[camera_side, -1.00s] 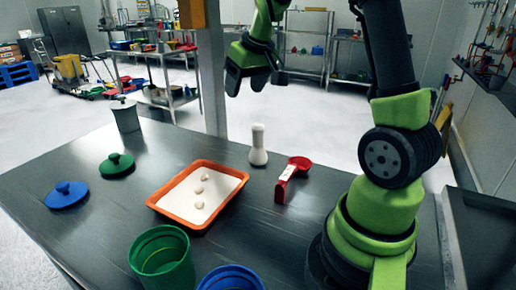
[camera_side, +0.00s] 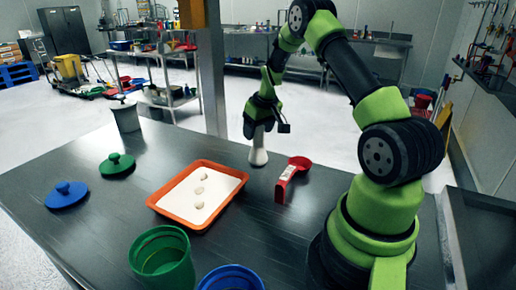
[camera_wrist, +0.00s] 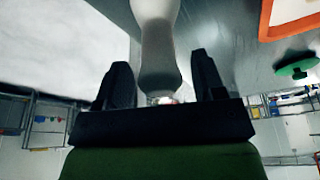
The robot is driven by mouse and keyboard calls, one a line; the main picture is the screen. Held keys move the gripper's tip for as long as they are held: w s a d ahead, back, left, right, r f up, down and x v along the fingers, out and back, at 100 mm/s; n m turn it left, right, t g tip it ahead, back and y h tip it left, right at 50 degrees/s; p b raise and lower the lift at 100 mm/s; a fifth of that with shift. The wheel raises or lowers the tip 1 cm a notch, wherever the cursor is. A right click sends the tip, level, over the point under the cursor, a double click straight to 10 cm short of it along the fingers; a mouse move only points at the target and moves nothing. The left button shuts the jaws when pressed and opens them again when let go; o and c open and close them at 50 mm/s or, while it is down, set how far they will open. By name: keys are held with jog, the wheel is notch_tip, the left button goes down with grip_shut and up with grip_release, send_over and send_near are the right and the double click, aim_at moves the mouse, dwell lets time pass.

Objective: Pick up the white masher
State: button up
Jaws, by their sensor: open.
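The white masher (camera_side: 258,150) stands upright on the dark table, behind the orange tray and left of the red scoop. My gripper (camera_side: 257,127) is at the masher's top, which it partly hides in the side view. In the wrist view the masher (camera_wrist: 158,40) reaches in between the two black fingers of my gripper (camera_wrist: 160,75). The fingers are apart, with a visible gap on each side of the masher.
An orange tray (camera_side: 154,199) holds white powder with several lumps. A red scoop (camera_side: 290,178) lies right of the masher. Green (camera_side: 117,165) and blue (camera_side: 66,195) lids, a lidded container (camera_side: 126,117), a green bucket (camera_side: 162,262) and a blue bucket (camera_side: 231,279) are also on the table.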

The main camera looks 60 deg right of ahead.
jog(key=shift+x, duration=1.05)
jog(key=c, duration=1.2)
jog(key=shift+o, duration=0.2)
jog(key=shift+r, duration=0.1)
notch_tip(320, 180, up, 10)
jog(key=shift+f, duration=0.1)
